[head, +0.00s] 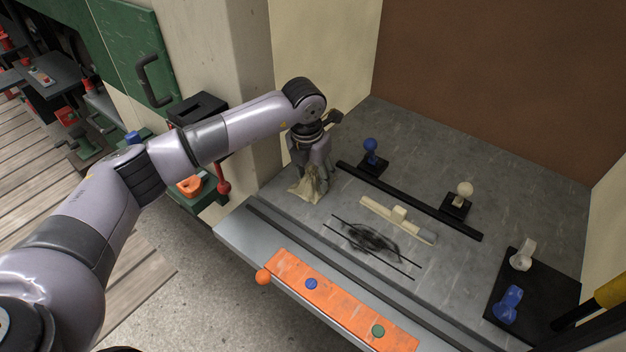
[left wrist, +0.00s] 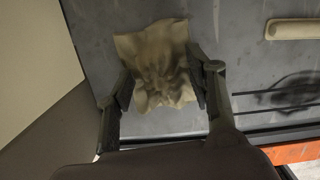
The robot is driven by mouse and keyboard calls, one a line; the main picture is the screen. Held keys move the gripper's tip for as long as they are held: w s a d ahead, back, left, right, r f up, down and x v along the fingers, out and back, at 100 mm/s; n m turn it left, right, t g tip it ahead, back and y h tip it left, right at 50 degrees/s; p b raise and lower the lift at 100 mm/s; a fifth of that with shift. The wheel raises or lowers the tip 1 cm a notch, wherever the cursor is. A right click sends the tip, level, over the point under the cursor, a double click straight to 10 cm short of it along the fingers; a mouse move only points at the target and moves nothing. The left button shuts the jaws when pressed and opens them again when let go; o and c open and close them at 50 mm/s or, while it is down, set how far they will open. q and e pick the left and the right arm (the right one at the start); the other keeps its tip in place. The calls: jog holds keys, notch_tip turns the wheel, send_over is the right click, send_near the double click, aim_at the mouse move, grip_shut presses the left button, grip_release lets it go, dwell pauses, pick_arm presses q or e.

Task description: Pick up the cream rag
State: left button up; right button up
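My left gripper (head: 313,172) is down at the rag, pointing at the worktop. In the left wrist view its two fingers (left wrist: 162,88) stand wide apart, one on each side of the rag, with the cloth between them. I cannot tell whether the fingertips touch the cloth. The gripper hides part of the rag in the head view. My right gripper is not in view.
A black rail (head: 408,200), a cream brush-like block (head: 398,219) and a dark stain lie right of the rag. Blue (head: 370,150) and white (head: 463,195) knobs stand on black bases. An orange strip (head: 340,300) runs along the front. A brown wall closes the back.

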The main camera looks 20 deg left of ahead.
aim_at(313, 174)
pick_arm(q)
grip_shut()
dwell(0.4)
jog(key=shift+r, duration=0.1)
notch_tip(313, 174, up, 20)
jog(key=b, duration=0.2)
jog(key=shift+b, duration=0.35)
jog(key=c, duration=0.5)
grip_release()
jog(key=c, duration=0.5)
